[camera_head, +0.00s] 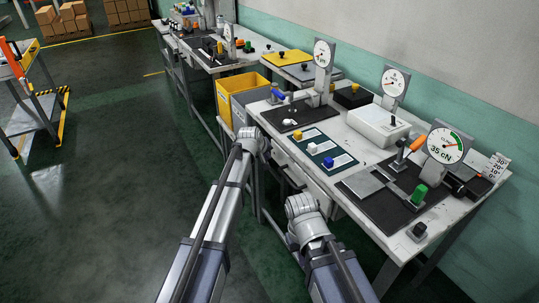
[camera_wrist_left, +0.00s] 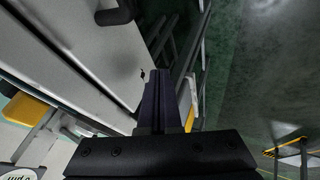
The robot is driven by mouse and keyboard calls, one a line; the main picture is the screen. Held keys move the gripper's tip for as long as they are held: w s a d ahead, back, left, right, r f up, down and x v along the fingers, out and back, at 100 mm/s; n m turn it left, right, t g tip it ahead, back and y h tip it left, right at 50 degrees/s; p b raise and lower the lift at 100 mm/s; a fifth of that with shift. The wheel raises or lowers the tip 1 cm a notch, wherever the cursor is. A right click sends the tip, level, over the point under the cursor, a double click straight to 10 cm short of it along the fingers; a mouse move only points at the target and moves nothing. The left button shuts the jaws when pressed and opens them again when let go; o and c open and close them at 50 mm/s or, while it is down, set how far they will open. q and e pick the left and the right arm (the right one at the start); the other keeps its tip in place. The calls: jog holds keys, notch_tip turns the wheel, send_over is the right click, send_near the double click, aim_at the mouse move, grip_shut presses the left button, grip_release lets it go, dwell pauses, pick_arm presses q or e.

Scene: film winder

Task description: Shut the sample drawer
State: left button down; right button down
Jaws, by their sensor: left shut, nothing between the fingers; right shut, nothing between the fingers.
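The sample drawer is partly hidden. A pale drawer front (camera_head: 292,178) shows under the near bench between my two arms in the head view. In the left wrist view a pale panel (camera_wrist_left: 105,45) with a dark bar handle (camera_wrist_left: 116,14) fills the upper left; I cannot tell how far the drawer stands out. My left gripper (camera_wrist_left: 160,80) is shut and empty, its fingers close beside the pale panel's edge; I cannot tell if they touch. In the head view its jaws are hidden behind the wrist. My right arm ends low before the bench front, its jaws hidden.
The near bench (camera_head: 410,242) carries several dial gauges, a dark mat with a green block (camera_head: 419,194), a white box (camera_head: 379,124) and a card of coloured knobs. A yellow bin (camera_head: 238,83) stands beyond it. The floor to the left is open, with a cart (camera_head: 33,110) further off.

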pick_arm(q)
jog(key=a+p+v, duration=0.1)
jog(key=p+v, duration=0.7)
jog(key=v, duration=0.2)
jog(key=shift+s, duration=0.45)
jog(key=s+d+m+g+y+p, duration=0.1)
jog(key=s+d+m+g+p, duration=0.1)
jog(key=s, duration=1.4)
jog(key=s+d+m+g+y+p, duration=0.2)
jog(key=s+m+g, duration=0.3)
jog(key=s, duration=1.1)
jog(key=shift+s+m+y, duration=0.3)
jog(key=shift+s+m, duration=0.1)
jog(key=shift+m, duration=0.8)
